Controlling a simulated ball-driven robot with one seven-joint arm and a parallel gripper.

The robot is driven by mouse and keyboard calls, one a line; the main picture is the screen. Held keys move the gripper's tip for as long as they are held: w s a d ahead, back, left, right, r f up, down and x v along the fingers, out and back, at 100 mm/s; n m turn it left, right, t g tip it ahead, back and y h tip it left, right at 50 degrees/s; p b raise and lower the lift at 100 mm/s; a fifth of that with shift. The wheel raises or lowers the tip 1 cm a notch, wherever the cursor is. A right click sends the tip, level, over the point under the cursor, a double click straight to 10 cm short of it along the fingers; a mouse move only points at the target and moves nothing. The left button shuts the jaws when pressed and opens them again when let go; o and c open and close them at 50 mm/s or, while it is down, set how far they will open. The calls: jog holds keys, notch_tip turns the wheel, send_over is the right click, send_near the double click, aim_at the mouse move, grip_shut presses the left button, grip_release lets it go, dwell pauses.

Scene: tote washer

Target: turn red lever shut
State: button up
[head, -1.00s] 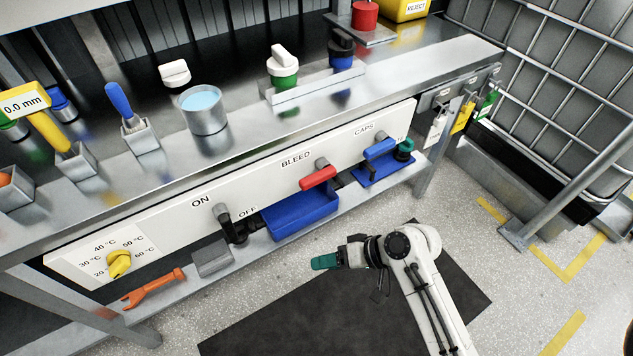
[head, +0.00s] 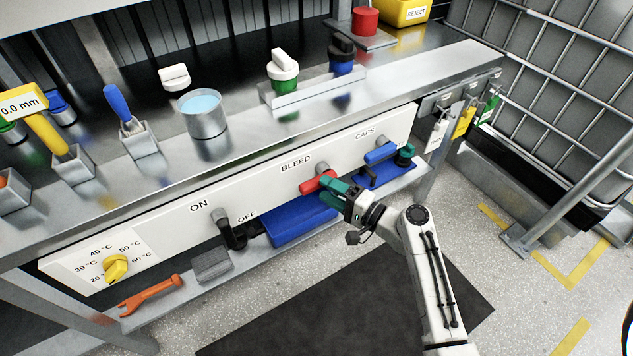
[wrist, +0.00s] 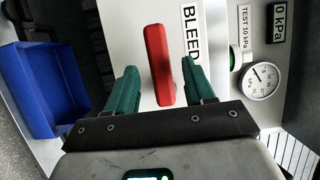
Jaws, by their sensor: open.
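The red lever (head: 318,182) is on the white panel under the word BLEED, its handle sticking out to the lower left in the head view. In the wrist view the red lever (wrist: 158,64) stands between the two green fingertips of my gripper (wrist: 157,88), with gaps on both sides. My gripper (head: 333,190) is open at the lever in the head view, and the fingers partly overlap the space beside it. I cannot tell whether a finger touches the lever.
A blue lever (head: 380,152) is to the right on the panel (head: 172,228), and a black lever (head: 232,232) to the left. A blue bin (head: 300,222) sits on the shelf below. A gauge (wrist: 260,80) shows in the wrist view. The dark floor mat (head: 300,310) is clear.

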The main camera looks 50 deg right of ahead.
aim_at(317, 184)
jog(key=shift+w+a, duration=0.15)
jog(key=shift+w, duration=0.9)
jog(key=shift+w+a, duration=0.15)
jog(key=shift+w, duration=0.9)
grip_shut()
